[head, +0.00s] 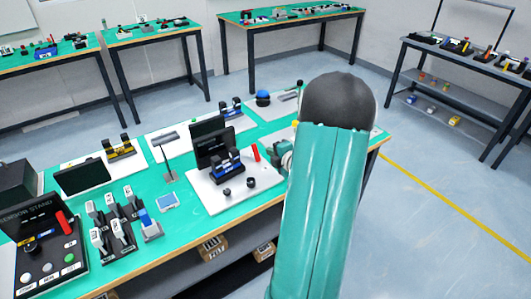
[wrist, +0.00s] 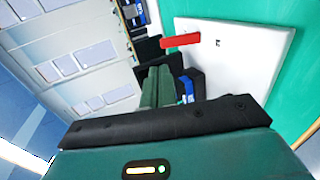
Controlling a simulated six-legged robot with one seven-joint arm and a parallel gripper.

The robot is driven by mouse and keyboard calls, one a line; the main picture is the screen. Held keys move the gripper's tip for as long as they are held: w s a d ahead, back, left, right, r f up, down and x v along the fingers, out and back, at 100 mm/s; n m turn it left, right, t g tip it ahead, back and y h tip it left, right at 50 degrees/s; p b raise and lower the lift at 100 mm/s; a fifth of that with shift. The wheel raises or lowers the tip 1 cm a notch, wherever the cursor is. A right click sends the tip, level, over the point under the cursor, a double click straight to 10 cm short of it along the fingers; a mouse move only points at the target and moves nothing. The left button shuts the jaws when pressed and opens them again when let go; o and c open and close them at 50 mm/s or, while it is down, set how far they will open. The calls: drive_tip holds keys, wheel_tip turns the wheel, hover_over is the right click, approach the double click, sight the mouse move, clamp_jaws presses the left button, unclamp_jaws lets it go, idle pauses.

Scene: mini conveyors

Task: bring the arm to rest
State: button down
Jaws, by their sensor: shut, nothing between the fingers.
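My gripper (wrist: 160,72) shows in the wrist view, its two green fingers together and nothing between them. Beyond the fingertips are a white board (wrist: 232,55), a red bar (wrist: 181,40) and a dark block with blue (wrist: 187,88); I cannot tell whether the fingers touch any of them. In the head view my raised arm fills the right centre and hides the gripper. The board (head: 222,200) with its dark panel and red bar (head: 256,153) lies just left of the arm.
The green bench (head: 180,228) holds a sensor stand (head: 45,240), several switch blocks (head: 112,225) and a small sign on a post (head: 168,150). Other benches stand along the back wall, and a shelf rack (head: 455,75) is at right. The floor (head: 440,235) right of the arm is clear.

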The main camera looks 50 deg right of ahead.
drive_tip(key=shift+r+v, duration=0.2)
drive_tip(key=shift+v, duration=0.85)
drive_tip(key=shift+r+v, duration=0.25)
drive_tip(key=shift+v, duration=0.75)
drive_tip(key=shift+w, duration=0.1)
drive_tip(key=w+a+r+n+g+y, duration=0.1)
drive_tip(key=w+a+r+n+y, duration=0.15)
drive_tip(key=a+n, duration=0.7)
drive_tip(key=w+a+r+n+g+y, duration=0.15)
drive_tip(key=a+r+n+y, duration=0.25)
drive_tip(key=a+n, duration=0.55)
drive_tip(key=w+a+r+n+g+y, duration=0.1)
drive_tip(key=a+r+n+g+y, duration=0.2)
drive_tip(key=a+n, duration=0.7)
drive_tip(key=s+a+r+n+g+h, duration=0.1)
drive_tip(key=s+a+n, duration=0.6)
drive_tip(key=n, duration=0.7)
drive_tip(key=s+a+r+n+g+h, duration=0.1)
drive_tip(key=s+a+r+n+h, duration=0.3)
drive_tip(key=n, duration=1)
drive_tip(key=shift+s+a+r, duration=0.85)
drive_tip(key=shift+s+a, duration=0.85)
drive_tip(key=shift+a, duration=0.35)
